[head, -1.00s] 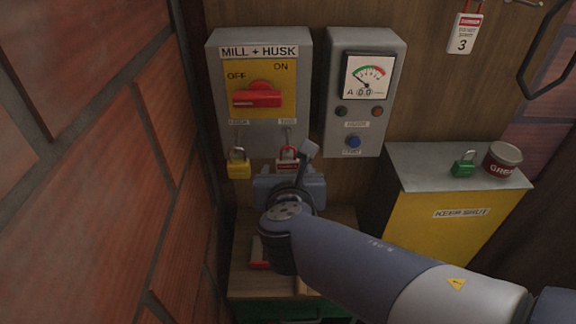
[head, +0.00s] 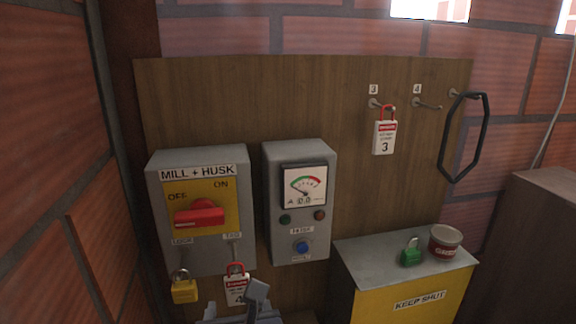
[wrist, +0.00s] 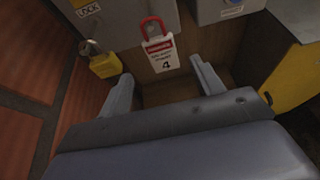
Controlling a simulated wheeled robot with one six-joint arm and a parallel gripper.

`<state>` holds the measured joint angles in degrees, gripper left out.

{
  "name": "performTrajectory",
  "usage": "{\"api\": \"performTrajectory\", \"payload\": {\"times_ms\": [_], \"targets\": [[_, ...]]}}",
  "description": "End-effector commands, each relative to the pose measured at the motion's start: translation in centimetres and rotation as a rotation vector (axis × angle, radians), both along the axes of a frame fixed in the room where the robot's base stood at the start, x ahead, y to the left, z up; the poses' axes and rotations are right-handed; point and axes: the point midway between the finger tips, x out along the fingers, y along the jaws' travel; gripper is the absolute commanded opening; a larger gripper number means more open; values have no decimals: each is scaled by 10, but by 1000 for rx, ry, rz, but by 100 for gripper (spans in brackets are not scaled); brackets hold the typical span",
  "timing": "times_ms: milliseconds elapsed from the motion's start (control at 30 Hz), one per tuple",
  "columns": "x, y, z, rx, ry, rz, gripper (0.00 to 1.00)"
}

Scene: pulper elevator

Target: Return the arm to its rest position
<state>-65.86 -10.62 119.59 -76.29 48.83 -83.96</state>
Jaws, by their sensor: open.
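My gripper (wrist: 165,85) is open and empty in the wrist view, its two fingers spread apart below the switch box. In the head view only the top of my gripper (head: 258,292) shows at the bottom edge; the rest of my arm is out of that view. A red-shackled danger tag numbered 4 (head: 236,288) hangs at the TAG point of the MILL + HUSK switch box (head: 160,215). The tag also shows in the wrist view (wrist: 161,55), beyond the fingers and apart from them. A yellow padlock (head: 184,291) hangs at the LOCK point. The red handle (head: 200,215) lies level, towards OFF.
An ammeter box (head: 300,225) is beside the switch box. Tag 3 (head: 384,138) hangs on its hook; hook 4 (head: 428,105) is bare. A black loop (head: 484,135) hangs at right. A green padlock (head: 411,252) and tin (head: 445,241) stand on the yellow KEEP SHUT cabinet (head: 400,300). Brick wall rises at left.

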Motion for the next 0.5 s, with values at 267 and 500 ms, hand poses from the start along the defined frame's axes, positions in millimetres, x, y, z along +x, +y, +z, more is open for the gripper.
{"api": "performTrajectory", "payload": {"times_ms": [267, 500], "targets": [[25, 5, -11, -4, 0, -5, 63], [60, 12, -25, -4, 1, -5, 63]]}}
